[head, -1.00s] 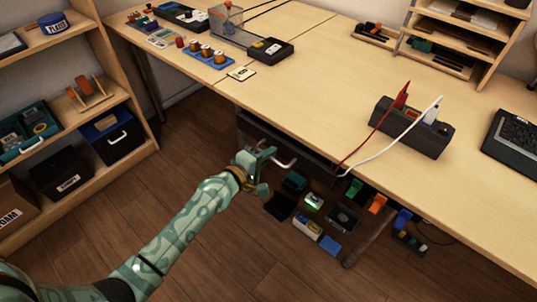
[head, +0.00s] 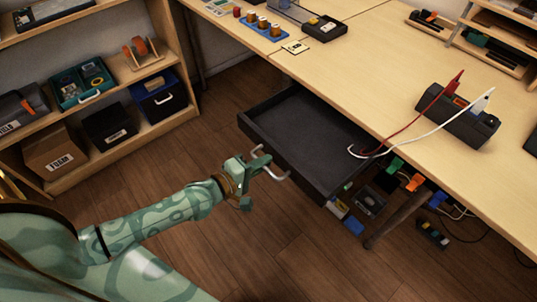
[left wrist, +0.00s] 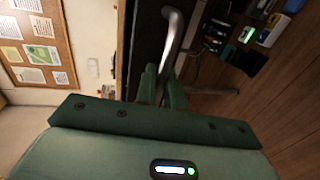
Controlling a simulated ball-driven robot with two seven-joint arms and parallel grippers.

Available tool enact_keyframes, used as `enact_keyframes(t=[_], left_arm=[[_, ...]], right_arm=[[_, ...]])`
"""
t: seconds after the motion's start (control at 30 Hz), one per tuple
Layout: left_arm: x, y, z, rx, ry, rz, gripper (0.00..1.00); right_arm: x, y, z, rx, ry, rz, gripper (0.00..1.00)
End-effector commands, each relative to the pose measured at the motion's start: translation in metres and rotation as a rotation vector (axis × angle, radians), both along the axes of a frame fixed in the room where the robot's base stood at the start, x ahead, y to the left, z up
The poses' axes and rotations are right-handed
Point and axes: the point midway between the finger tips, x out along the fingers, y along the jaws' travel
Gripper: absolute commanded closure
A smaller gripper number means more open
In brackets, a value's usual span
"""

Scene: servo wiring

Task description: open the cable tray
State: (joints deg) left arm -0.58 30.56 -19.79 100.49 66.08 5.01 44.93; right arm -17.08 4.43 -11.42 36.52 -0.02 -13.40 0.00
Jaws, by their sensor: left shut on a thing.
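The cable tray (head: 294,127) is a black drawer under the desk, pulled well out toward me, and its inside looks empty. A pale bar handle (head: 276,176) is on its front. My left gripper (head: 262,170) is shut on this handle. In the left wrist view the fingers (left wrist: 160,88) close around the grey handle (left wrist: 177,40), and the dark tray (left wrist: 148,42) lies beyond it. The ends of a red and a white cable (head: 372,153) hang over the tray's right rim. My right gripper is not in view.
The desk (head: 345,80) carries a black power block (head: 458,120) and a row of spools (head: 262,25). Several small boxes (head: 355,205) and a leg (head: 400,215) stand below it. A shelf (head: 120,75) is at the left. Open wooden floor (head: 225,250) lies in front of the tray.

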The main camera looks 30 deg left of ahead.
Motion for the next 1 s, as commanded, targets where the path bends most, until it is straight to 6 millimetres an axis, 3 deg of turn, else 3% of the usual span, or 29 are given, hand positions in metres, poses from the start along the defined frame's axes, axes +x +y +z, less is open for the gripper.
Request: enact_keyframes(t=[0.27, 0.33, 0.37, 0.83, 1.0], left_arm=[[-0.001, 0.0, -0.001, 0.001, 0.003, -0.001, 1.0], [-0.001, 0.0, -0.001, 0.001, 0.003, -0.001, 0.78], [-0.001, 0.0, -0.001, 0.001, 0.003, -0.001, 0.75], [-0.002, 0.001, 0.0, 0.001, 0.001, 0.0, 0.75], [-0.023, 0.008, 0.006, 0.003, 0.001, -0.003, 0.75]], right_arm=[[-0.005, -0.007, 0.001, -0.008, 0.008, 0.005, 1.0], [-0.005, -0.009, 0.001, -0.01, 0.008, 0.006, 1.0], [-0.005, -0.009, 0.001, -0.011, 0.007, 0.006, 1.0], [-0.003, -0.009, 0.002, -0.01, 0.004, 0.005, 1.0], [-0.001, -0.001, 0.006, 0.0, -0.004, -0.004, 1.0]])
